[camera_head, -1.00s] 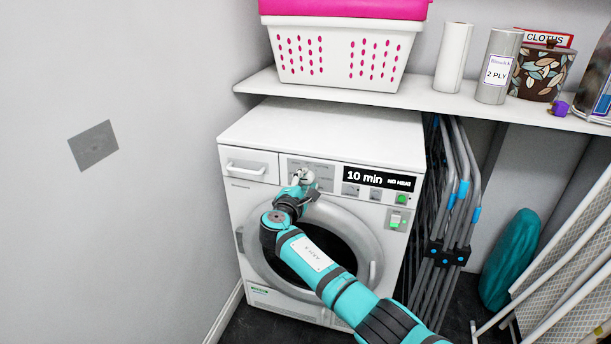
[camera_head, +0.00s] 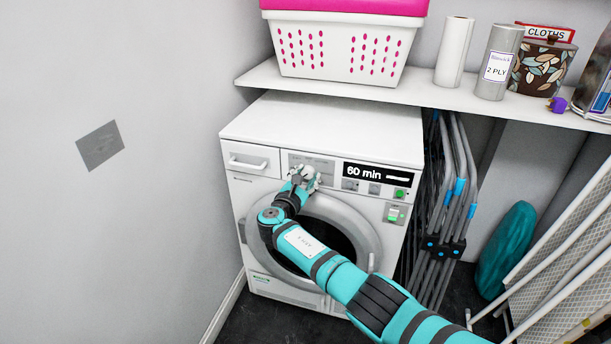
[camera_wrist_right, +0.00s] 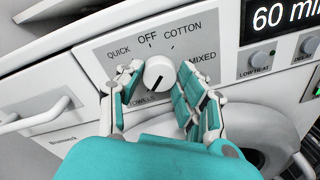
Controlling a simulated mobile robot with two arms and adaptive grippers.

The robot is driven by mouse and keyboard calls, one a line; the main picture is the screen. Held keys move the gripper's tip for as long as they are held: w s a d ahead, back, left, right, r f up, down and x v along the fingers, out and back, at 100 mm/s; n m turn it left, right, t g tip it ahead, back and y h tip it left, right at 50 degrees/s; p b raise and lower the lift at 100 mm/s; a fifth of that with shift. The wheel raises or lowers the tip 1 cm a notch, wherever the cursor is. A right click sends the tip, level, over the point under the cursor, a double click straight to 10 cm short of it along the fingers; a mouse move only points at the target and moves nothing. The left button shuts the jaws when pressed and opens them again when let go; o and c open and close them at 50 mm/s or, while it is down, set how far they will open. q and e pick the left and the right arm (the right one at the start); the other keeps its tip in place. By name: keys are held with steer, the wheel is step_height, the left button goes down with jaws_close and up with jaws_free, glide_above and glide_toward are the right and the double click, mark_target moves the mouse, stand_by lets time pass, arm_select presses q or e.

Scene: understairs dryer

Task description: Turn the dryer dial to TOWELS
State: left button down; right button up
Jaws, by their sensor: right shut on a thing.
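The dryer (camera_head: 262,120) stands under the shelf. Its round white dial (camera_head: 308,171) is on the upper front panel; in the right wrist view the dial (camera_wrist_right: 160,71) has a black mark pointing down and slightly left, toward the partly covered TOWELS label (camera_wrist_right: 147,100). QUICK, OFF, COTTON and MIXED labels surround it. My left gripper is out of view.
The dryer's drawer (camera_head: 252,159) is left of the dial, and the round door (camera_head: 360,225) is below, partly behind my arm. Folded grey racks (camera_head: 455,200) stand close to the dryer's right. A shelf (camera_head: 420,92) with a white basket (camera_head: 345,50) hangs above.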

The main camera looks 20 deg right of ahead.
steer(key=shift+a+f, duration=0.1)
stand_by(0.3)
steer(key=o, duration=1.2)
steer(key=shift+c, duration=0.2)
steer(key=v, duration=1.2)
steer(key=shift+f, duration=0.2)
